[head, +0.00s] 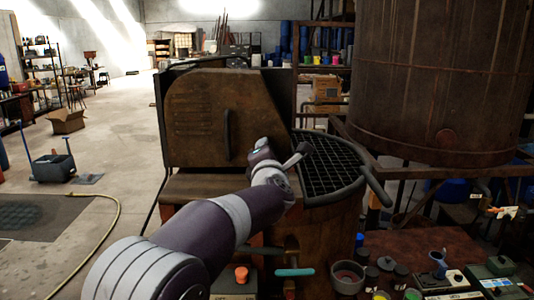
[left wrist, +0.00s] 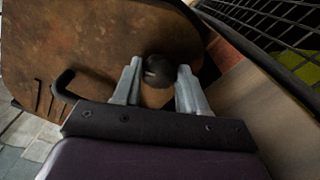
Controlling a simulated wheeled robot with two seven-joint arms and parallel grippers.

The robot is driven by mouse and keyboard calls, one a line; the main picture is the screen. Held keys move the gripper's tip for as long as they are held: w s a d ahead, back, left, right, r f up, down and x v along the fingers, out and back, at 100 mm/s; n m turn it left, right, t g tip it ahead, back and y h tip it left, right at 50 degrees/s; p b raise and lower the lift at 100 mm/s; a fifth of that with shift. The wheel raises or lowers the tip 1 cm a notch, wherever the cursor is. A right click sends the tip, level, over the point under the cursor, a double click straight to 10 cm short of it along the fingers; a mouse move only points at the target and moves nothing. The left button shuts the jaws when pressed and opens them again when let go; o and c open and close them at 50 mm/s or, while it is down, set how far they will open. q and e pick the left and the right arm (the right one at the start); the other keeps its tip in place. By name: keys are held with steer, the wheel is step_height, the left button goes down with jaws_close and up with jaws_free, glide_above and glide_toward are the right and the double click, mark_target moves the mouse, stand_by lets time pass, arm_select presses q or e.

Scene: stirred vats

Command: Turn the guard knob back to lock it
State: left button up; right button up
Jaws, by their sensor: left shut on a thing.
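The guard (head: 205,105) is a rusty brown panel with vent slots and a dark bar handle (head: 227,135), standing upright beside the round grated vat top (head: 328,165). In the left wrist view the guard (left wrist: 95,45) fills the upper left. The dark round guard knob (left wrist: 158,68) sits at its edge, between the two grey fingers of my left gripper (left wrist: 160,78), which is shut on it. In the head view my left arm reaches up to the guard's lower right and hides the knob. The knob's turn angle cannot be told. My right gripper is not in view.
A large rusty tank (head: 440,75) stands at the right. A dark bar (head: 375,188) sticks out at the grating's right edge. Paint pots (head: 348,277) and small devices crowd the table (head: 420,245) at the lower right. The floor (head: 120,130) at left is mostly open.

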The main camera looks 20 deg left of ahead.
arm_select(q)
steer(key=shift+m+p, duration=0.3)
steer(key=shift+m, duration=1.7)
steer(key=o, duration=1.1)
steer(key=shift+d, duration=0.15)
steer(key=shift+s+f, duration=0.1)
steer(key=shift+s, duration=0.1)
steer(key=b+v, duration=0.4)
steer(key=v, duration=0.8)
steer(key=shift+s+d, duration=0.1)
steer(key=shift+s, duration=0.15)
